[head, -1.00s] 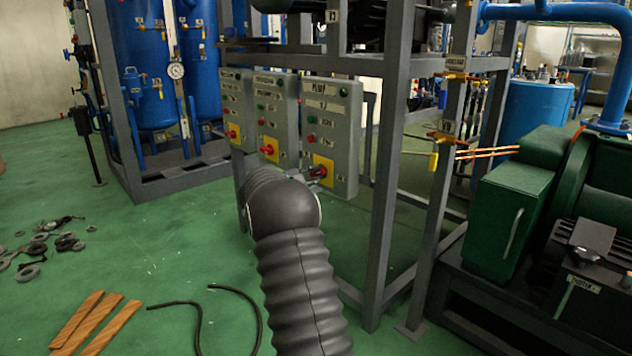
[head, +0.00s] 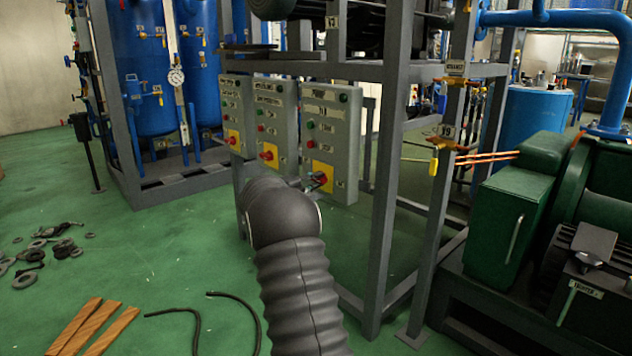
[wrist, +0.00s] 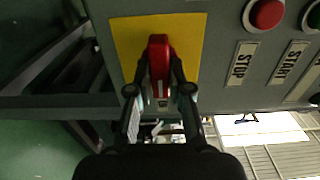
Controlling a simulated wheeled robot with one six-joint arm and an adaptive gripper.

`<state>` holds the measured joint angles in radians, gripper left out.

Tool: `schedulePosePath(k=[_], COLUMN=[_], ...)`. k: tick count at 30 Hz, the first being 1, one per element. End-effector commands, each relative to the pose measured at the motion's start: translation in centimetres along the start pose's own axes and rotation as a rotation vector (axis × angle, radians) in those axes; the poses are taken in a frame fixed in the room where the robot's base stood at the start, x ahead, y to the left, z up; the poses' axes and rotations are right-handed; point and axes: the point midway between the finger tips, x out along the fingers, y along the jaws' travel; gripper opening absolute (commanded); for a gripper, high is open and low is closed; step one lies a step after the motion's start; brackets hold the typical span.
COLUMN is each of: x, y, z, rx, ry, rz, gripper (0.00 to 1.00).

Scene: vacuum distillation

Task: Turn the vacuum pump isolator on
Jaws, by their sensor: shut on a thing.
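Three grey control boxes hang in a row on a grey frame in the head view. The right box (head: 340,105) is nearest to my arm and carries a red rotary isolator switch on a yellow plate (head: 327,172). In the wrist view the red isolator handle (wrist: 159,62) stands out from its yellow plate (wrist: 190,35). My gripper (wrist: 160,85) has one finger on each side of the handle and is shut on it. In the head view my gripper (head: 316,181) is small and partly hidden by my arm. The label lettering on the right box is too blurred to read surely.
In the wrist view a red STOP button (wrist: 266,13) and a START label sit right of the switch. A grey frame post (head: 385,190) stands right of the boxes. Green machinery (head: 510,215) is further right. Hoses (head: 235,310) and planks (head: 92,328) lie on the floor.

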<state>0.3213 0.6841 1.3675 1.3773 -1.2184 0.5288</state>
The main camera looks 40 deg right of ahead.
Motion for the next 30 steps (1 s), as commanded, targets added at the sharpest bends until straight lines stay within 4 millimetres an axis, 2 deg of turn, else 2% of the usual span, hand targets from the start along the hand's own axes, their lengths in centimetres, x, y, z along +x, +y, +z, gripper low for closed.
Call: schedulePosePath(k=[10,11,13,23,26,30], x=[0.0,0.0,0.0,-0.1,-0.9,-3.0], y=[0.1,0.1,0.1,0.0,0.0,0.0], z=[0.0,0.0,0.0,0.0,0.1,0.1], rx=[0.003,0.003,0.003,0.002,0.002,0.002], ry=[0.001,0.001,0.001,0.0,-0.001,-0.002], rz=[0.001,0.001,0.001,0.001,0.0,0.001], gripper=[0.0,0.26,0.44,0.44,0.44,0.44])
